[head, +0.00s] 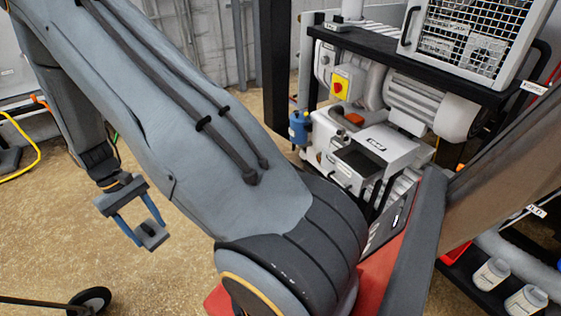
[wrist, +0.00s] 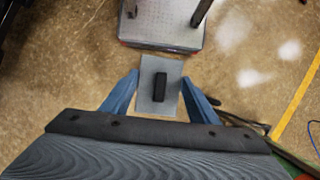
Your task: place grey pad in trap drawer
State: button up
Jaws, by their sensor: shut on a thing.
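The grey pad (head: 152,241) is held off the floor by my gripper (head: 148,228) at the left of the head view. In the wrist view my gripper (wrist: 160,82) has its two blue fingers on either side of the pad (wrist: 146,72), which carries a black block-shaped grip (wrist: 160,87) in its middle. The trap drawer appears to be the white box with a dark, open-looking top (head: 359,163) on the pump stand, right of centre. My gripper is well to the left of it. My own arm hides part of the stand below the drawer.
A motor (head: 425,101), a yellow switch (head: 341,84) and a blue canister (head: 299,128) surround the drawer. A mesh-sided cabinet (head: 470,45) sits above. White bottles (head: 491,273) stand at lower right. Open floor (head: 60,215) lies around my gripper.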

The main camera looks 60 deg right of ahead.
aim_at(356, 167)
jog(key=z, duration=0.05)
jog(key=k, duration=1.25)
jog(key=z, duration=1.35)
jog(key=i, duration=0.45)
